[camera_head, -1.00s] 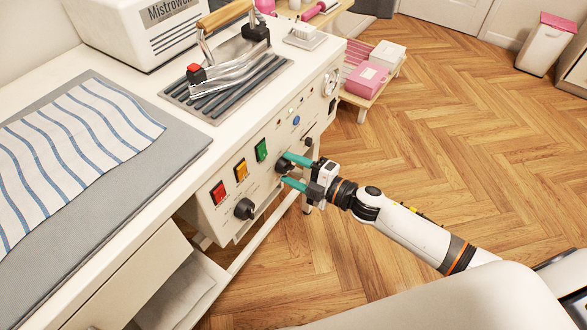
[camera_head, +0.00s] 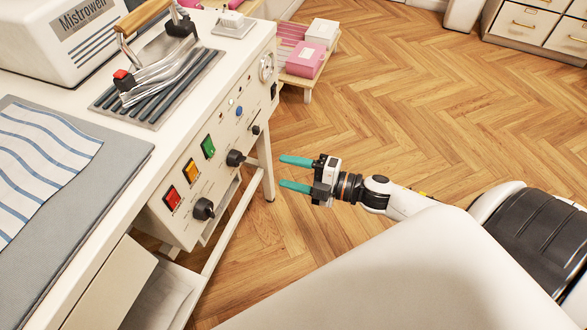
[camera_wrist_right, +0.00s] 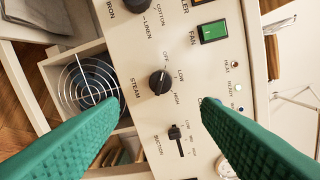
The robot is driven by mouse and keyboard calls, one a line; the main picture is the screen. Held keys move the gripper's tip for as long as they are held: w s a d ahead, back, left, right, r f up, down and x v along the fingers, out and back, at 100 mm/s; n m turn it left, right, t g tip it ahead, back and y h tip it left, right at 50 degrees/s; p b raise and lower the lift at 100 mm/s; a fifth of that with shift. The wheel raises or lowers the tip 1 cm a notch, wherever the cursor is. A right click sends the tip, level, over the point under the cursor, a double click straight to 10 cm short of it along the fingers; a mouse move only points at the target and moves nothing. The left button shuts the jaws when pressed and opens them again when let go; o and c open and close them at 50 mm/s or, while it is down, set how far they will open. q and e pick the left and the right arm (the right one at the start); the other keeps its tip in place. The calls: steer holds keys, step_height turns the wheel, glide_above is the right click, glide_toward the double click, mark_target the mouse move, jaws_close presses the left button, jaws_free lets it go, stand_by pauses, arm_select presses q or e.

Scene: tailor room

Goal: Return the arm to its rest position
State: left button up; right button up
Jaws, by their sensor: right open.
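My right gripper (camera_head: 296,174) is open and empty in the head view, its two green fingers pointing left toward the ironing station's front panel. It is clear of the panel, with floor showing behind the fingers. The steam knob (camera_head: 236,158) is black and sits on the panel to the left of the fingers. In the right wrist view the steam knob (camera_wrist_right: 160,82) shows between the green fingers, apart from both. My left gripper is not in view.
The ironing station (camera_head: 150,152) stands along the left. Its panel carries red (camera_head: 172,198), amber (camera_head: 190,171) and green (camera_head: 208,147) switches and a lower black knob (camera_head: 203,209). An iron (camera_head: 150,80) sits on top. Pink and white boxes (camera_head: 303,58) stand behind. Wooden floor is free at right.

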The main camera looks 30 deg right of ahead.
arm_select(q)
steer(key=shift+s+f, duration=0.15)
arm_select(e)
steer(key=shift+s+d, duration=0.15)
steer(key=shift+s, duration=0.05)
